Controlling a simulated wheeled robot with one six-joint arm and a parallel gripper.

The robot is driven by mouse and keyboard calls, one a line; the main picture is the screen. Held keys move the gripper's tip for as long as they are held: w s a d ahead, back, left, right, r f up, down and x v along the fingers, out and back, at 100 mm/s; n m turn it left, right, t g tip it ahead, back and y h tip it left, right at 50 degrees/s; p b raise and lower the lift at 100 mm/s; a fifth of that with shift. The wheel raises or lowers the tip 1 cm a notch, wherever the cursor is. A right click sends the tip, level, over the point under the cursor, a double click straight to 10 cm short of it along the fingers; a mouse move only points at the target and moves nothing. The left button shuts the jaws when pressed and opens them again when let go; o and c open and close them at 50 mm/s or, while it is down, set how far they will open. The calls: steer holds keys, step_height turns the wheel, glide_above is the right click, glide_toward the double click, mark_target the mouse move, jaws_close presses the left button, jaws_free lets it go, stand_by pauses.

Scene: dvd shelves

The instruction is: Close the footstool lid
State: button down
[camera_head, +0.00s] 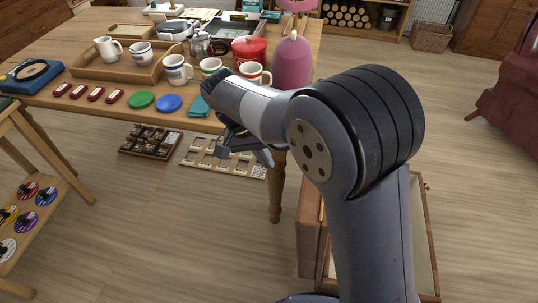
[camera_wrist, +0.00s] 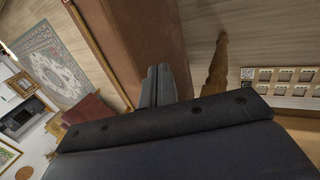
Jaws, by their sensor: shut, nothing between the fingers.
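The footstool shows in the head view behind my arm. Its reddish-brown lid (camera_head: 309,235) seems to stand open at the left of the box, and the pale wooden box rim (camera_head: 426,235) shows at the right. My arm hides much of both. In the wrist view a long brown panel (camera_wrist: 135,35), which looks like the lid, lies beyond my fingers. My gripper (camera_head: 246,150) is left of and above the lid in the head view. In the wrist view its fingers (camera_wrist: 157,72) are together and empty, overlapping the panel; I cannot tell whether they touch it.
Trays (camera_head: 220,158) lie on the floor beneath. Open floor (camera_head: 170,240) is at the left.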

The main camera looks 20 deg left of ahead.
steer(key=d+f+b, duration=0.1)
steer(key=d+f, duration=0.5)
steer(key=d, duration=0.1)
steer(key=shift+w, duration=0.2)
